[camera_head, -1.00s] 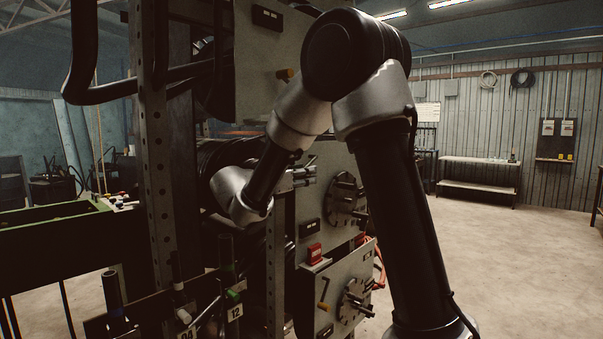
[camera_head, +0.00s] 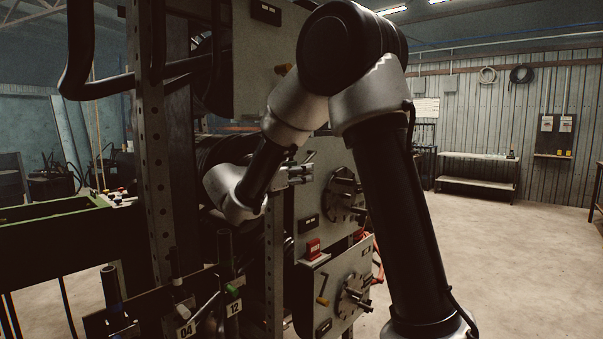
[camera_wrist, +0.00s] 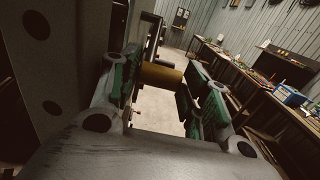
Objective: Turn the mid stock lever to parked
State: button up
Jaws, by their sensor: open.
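The mid panel (camera_head: 312,222) stands upright at the centre of the head view. My gripper (camera_head: 297,172) is in front of its upper left part. The lever there is hidden or too small to tell in this view. In the wrist view, a yellow-brown cylindrical lever grip (camera_wrist: 162,77) lies between the green-padded fingers of my gripper (camera_wrist: 164,84). The fingers are apart, one on each side of the grip. I cannot tell whether either one touches it. The lever's pivot and any position marks are not readable.
A red block (camera_head: 313,248) sits below the mid panel. The lower panel has its own yellow lever (camera_head: 322,289) and round chuck (camera_head: 353,299). A perforated post (camera_head: 273,270) and numbered tubes stand to the left. The floor (camera_head: 500,240) on the right is clear.

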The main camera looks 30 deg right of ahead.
jog(key=v, duration=0.6)
